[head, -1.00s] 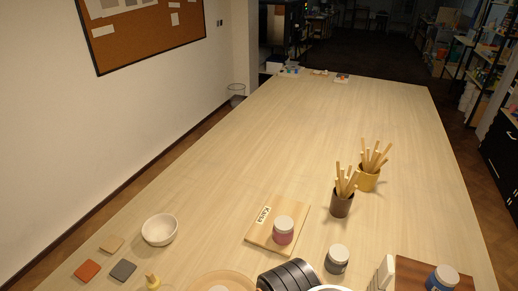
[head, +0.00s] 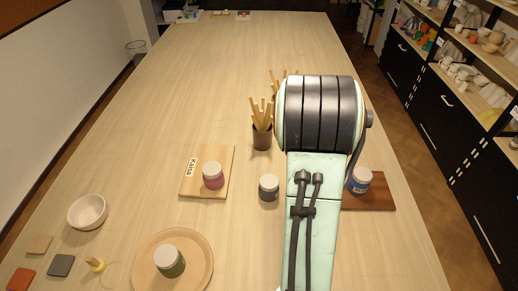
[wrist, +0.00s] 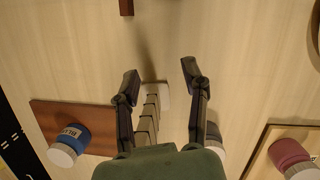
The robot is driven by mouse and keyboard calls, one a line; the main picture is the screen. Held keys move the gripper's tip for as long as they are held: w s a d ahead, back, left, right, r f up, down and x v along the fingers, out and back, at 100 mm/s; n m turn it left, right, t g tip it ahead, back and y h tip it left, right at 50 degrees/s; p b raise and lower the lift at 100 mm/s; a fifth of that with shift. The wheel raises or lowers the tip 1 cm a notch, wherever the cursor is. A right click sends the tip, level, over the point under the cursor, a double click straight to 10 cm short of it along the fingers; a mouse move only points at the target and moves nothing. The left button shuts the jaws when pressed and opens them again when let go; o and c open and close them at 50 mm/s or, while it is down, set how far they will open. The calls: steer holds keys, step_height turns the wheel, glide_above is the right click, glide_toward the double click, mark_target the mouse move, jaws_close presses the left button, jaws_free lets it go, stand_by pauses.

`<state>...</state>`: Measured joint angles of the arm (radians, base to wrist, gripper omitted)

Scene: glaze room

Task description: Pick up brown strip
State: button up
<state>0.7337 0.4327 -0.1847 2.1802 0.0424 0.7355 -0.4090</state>
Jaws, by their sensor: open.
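In the wrist view, a short brown piece (wrist: 126,7) is cut off by the top edge, clear of my fingers; I cannot tell if it is the brown strip. My gripper (wrist: 160,75) is open, one finger on each side of a row of narrow upright pieces (wrist: 153,103). The front piece has a pale top; those behind look grey-brown and partly run under the gripper body. I see no grip on any of them. In the head view my arm hides the gripper and this row.
A blue jar (head: 361,180) stands on a brown board (head: 382,199) right of my arm. A round plate (head: 142,269) holds a green jar (head: 169,261).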

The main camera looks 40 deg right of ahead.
steer(key=s+f+m, duration=0.1)
steer(key=s, duration=0.1)
steer(key=s+f+y, duration=0.1)
steer(key=s+f, duration=0.1)
steer(key=s, duration=0.1)
steer(key=s+f+m+g+y, duration=0.1)
steer(key=s, duration=0.1)
steer(key=shift+s+d+f+m, duration=0.15)
steer(key=shift+d+f+m, duration=0.15)
steer(key=shift+d, duration=0.05)
steer(key=x, duration=0.6)
steer(key=shift+s+a+f, duration=0.1)
steer(key=shift+f, duration=0.15)
steer(key=c, duration=0.8)
